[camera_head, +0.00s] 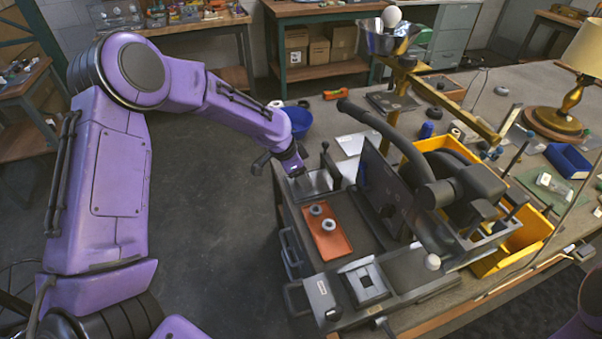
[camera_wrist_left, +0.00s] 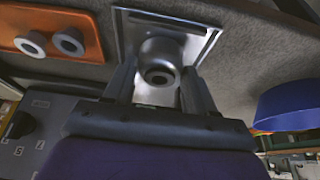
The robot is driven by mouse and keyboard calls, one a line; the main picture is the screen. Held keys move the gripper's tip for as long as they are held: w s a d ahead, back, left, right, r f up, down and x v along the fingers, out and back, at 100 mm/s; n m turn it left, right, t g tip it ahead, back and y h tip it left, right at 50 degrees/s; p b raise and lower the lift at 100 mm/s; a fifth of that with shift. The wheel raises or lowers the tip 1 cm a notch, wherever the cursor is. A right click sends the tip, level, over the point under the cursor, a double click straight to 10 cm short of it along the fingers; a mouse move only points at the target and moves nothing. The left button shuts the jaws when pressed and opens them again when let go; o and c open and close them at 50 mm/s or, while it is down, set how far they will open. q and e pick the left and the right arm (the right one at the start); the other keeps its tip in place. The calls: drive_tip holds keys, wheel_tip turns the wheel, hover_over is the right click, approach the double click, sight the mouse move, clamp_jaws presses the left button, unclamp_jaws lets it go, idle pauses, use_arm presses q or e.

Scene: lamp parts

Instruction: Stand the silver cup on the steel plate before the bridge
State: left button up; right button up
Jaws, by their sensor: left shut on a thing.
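The silver cup (camera_wrist_left: 160,68) is between the two fingers of my left gripper (camera_wrist_left: 158,82) in the left wrist view. The fingers are shut on it. The cup is over the steel plate (camera_wrist_left: 207,30), a square metal piece; I cannot tell whether its base touches it. In the head view my left gripper (camera_head: 301,181) is low over the plate (camera_head: 318,187), at the bench's far left, and mostly hides the cup. I cannot pick out the bridge with certainty. My right gripper is not in view.
A blue bowl (camera_head: 297,118) stands beyond my gripper. A dark upright panel (camera_head: 384,187) and machine arm (camera_head: 410,150) stand to the right. Yellow bins (camera_head: 530,235) are farther right.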

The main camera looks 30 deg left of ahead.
use_arm(q)
drive_tip(key=shift+f, duration=0.1)
drive_tip(key=o, duration=1.1)
drive_tip(key=shift+c, duration=0.2)
drive_tip(key=shift+a+r, duration=0.1)
drive_tip(key=shift+r, duration=0.4)
drive_tip(key=v, duration=1.1)
drive_tip(key=shift+s+b, duration=0.15)
drive_tip(key=shift+b, duration=0.15)
drive_tip(key=shift+r, duration=0.1)
